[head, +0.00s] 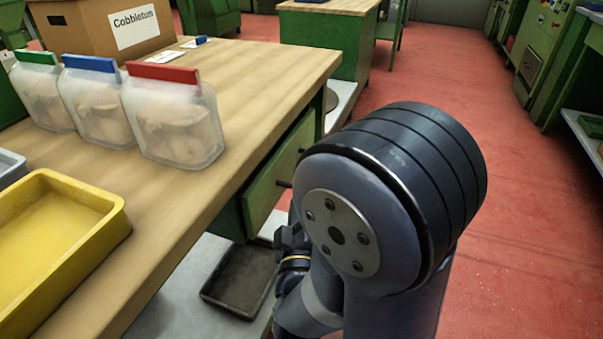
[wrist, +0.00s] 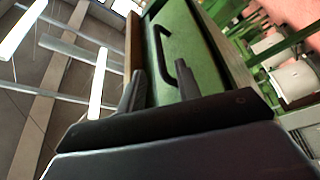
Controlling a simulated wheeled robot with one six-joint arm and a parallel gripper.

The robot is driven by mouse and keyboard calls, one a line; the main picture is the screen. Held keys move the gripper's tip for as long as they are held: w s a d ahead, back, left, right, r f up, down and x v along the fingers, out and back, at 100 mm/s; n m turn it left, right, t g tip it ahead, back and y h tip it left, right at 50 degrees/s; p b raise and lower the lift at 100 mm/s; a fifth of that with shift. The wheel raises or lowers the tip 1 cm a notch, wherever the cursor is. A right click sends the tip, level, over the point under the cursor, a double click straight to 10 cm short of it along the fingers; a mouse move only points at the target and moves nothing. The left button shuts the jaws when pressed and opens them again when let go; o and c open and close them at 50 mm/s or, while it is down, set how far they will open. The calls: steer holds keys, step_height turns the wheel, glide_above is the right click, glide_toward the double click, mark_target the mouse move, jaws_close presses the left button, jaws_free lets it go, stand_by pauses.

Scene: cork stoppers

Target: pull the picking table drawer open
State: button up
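The picking table (head: 250,80) has a wooden top, with a green drawer (head: 268,182) under its right-hand edge. The drawer looks shut. In the wrist view the green drawer front (wrist: 200,50) carries a black bar handle (wrist: 158,48); in the head view only dark stubs of the handle (head: 284,184) show. My gripper (wrist: 160,72) is open, its two dark fingers apart and pointing at the drawer front. The handle's lower part shows between the fingers, with nothing visibly gripped. Its distance from them is unclear. In the head view my arm hides most of the gripper.
A dark tray (head: 240,280) lies on the shelf below. Red floor (head: 520,220) is open to the right.

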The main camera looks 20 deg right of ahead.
steer(key=x, duration=0.8)
steer(key=shift+b, duration=0.35)
jaws_close()
